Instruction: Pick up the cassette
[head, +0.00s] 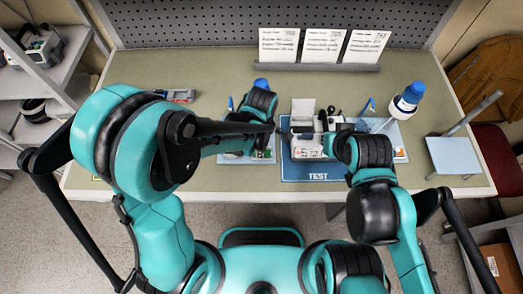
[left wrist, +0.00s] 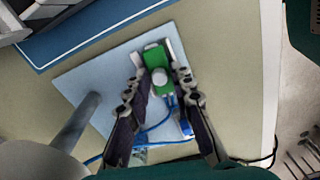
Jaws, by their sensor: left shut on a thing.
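The cassette (left wrist: 156,57) is a green block with a white round knob, seen in the left wrist view above a light blue tray (left wrist: 88,72). Blue tubing (left wrist: 158,124) trails from it. My left gripper (left wrist: 160,82) is shut on the cassette, one finger on each side. Whether the cassette touches the tray is hard to tell. In the head view my left arm mostly hides this spot. My right gripper (head: 328,122) is over a white pump (head: 306,146) on the blue TEST mat (head: 318,172); its fingers are too small and dark to read.
A second tray with a blue-capped white bottle (head: 407,98) stands right of the mat. A stand with a pole (head: 455,154) is farther right. Three cards (head: 323,45) stand at the back. The table's left part is mostly clear.

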